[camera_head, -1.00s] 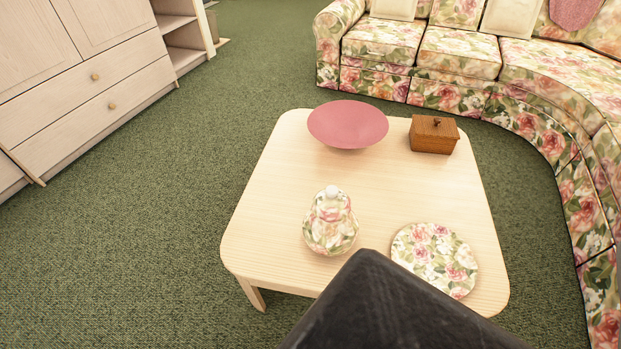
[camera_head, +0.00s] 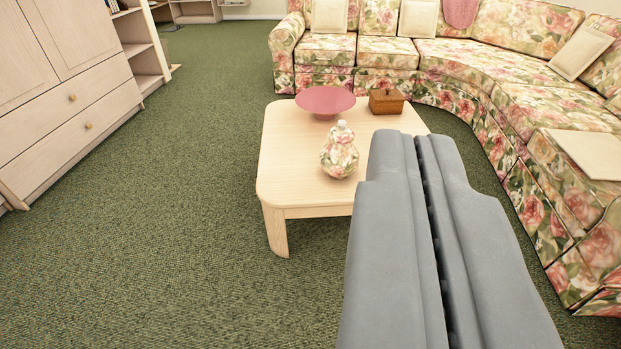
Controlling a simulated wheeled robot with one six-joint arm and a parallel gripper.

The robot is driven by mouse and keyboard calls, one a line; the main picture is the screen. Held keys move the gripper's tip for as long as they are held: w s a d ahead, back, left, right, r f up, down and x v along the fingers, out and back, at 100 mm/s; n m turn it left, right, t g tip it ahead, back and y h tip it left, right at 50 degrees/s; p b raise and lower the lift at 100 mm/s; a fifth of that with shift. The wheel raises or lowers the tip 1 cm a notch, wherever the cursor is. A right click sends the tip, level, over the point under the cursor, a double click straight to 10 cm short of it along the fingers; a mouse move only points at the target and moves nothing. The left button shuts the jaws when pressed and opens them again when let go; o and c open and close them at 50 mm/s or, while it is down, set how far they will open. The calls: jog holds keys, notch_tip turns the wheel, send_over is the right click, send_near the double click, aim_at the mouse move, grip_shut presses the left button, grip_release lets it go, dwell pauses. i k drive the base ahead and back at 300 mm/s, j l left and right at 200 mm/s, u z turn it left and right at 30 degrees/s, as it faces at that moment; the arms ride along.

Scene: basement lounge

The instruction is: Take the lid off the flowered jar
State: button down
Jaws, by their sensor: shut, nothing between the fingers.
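The flowered jar (camera_head: 339,160) stands upright on the pale wooden table (camera_head: 290,168), left of my gripper. Its narrow top carries a lid (camera_head: 341,132) with a pale knob, and the lid sits on the jar. My gripper (camera_head: 408,136) is grey, shut and empty. It reaches over the right front part of the table, with its tips to the right of the jar in the picture and apart from it. My gripper hides the right front of the table, where the flowered plate stood in the earlier view.
A pink bowl (camera_head: 325,101) and a brown wooden box (camera_head: 386,102) stand at the table's back. A curved flowered sofa (camera_head: 480,70) wraps around the back and right. A pale cabinet (camera_head: 70,90) stands at left. Green carpet (camera_head: 190,200) is clear left of the table.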

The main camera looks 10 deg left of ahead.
aim_at(340, 134)
jog(key=k+j+u, duration=0.1)
jog(key=k, duration=0.2)
jog(key=i, duration=2.2)
